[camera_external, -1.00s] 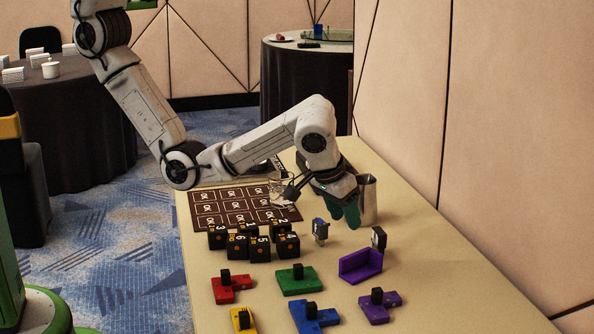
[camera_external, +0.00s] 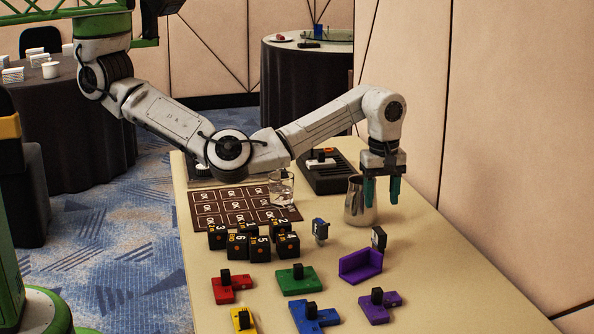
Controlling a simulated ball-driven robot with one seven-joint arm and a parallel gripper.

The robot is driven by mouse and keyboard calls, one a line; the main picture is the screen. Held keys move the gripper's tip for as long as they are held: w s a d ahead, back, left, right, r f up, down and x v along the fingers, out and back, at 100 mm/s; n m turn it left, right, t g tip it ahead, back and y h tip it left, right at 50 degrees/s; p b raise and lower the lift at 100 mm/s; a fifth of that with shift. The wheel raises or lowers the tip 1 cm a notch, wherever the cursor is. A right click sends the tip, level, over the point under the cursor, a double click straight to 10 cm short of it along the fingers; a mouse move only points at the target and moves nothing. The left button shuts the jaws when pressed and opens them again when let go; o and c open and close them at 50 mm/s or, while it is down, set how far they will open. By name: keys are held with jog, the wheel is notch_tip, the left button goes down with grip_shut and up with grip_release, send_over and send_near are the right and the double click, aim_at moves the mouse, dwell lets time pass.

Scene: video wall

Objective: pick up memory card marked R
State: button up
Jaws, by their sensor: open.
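No letter R is readable in the external view, so I cannot tell which thing is the memory card marked R. A small blue and dark card-like piece (camera_external: 320,231) stands upright on the table right of the black cubes. Another small black piece with a pale face (camera_external: 379,238) stands at the back of the purple L-shaped block. My gripper (camera_external: 381,199) is open, its green fingers pointing down. It appears beside and partly in front of the metal pitcher, with nothing visible between the fingers.
The metal pitcher (camera_external: 358,210) is close to my fingers. A glass (camera_external: 281,188) stands by the brown grid mat (camera_external: 225,206). A black slotted tray (camera_external: 328,180) lies behind. Numbered black cubes (camera_external: 261,247) and colored blocks, including a purple one (camera_external: 360,266), occupy the front.

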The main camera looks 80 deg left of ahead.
aim_at(380, 231)
jog(key=shift+d+f+n, duration=0.2)
jog(key=shift+f+n, duration=0.1)
jog(key=shift+f, duration=0.15)
notch_tip(380, 231, down, 10)
jog(key=shift+s+d+f+b, duration=0.1)
jog(key=shift+d+b, duration=0.05)
jog(key=shift+b, duration=0.45)
jog(key=shift+c, duration=0.3)
grip_shut()
